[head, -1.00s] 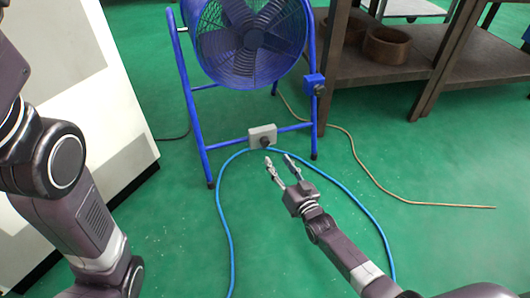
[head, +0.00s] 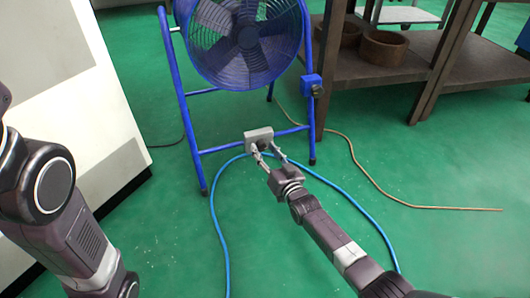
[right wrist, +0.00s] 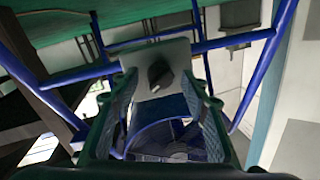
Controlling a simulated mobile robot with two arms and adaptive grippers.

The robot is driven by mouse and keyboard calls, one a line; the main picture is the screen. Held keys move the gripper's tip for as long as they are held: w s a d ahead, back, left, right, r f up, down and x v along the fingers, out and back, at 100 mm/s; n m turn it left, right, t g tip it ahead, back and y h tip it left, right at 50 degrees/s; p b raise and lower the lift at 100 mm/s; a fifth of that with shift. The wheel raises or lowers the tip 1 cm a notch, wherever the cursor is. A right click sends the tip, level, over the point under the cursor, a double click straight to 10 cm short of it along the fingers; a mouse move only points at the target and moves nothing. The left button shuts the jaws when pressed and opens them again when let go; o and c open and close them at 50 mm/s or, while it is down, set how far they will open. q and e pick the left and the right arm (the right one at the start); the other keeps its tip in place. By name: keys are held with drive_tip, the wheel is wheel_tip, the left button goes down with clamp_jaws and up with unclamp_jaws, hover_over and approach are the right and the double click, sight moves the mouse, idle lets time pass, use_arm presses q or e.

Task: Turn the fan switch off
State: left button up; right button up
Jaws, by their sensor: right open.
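The blue fan (head: 243,42) stands on a blue tube frame at the top middle of the head view. A grey switch box (head: 257,134) with a dark knob is fixed to the frame's lower crossbar. In the right wrist view the box (right wrist: 150,58) shows its dark rotary knob (right wrist: 160,75) tilted, between my fingers. My right gripper (head: 266,153) is open, its fingertips close to the box on either side of the knob. I cannot tell whether they touch it. My left arm shows at the left of the head view, but its gripper is out of view.
A blue cable (head: 222,232) loops over the green floor beneath my right arm. A thin brown hose (head: 375,184) lies to the right. A dark shelf (head: 390,75) holding brown rings (head: 384,47) stands at right, and a white cabinet (head: 85,100) stands at left.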

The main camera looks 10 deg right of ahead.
drive_tip(key=c, duration=1.1)
clamp_jaws()
drive_tip(key=shift+r, duration=0.1)
drive_tip(key=shift+r+n+p, duration=0.1)
drive_tip(key=shift+n+p, duration=0.65)
drive_tip(key=shift+n, duration=0.05)
drive_tip(key=n+p, duration=0.2)
drive_tip(key=n, duration=0.1)
drive_tip(key=n+p, duration=0.1)
drive_tip(key=n, duration=0.2)
drive_tip(key=shift+a+n+g+h, duration=0.1)
drive_tip(key=shift+n+g+h, duration=0.2)
drive_tip(key=shift+h, duration=0.1)
drive_tip(key=shift+n, duration=1.5)
drive_tip(key=shift+c, duration=0.2)
unclamp_jaws()
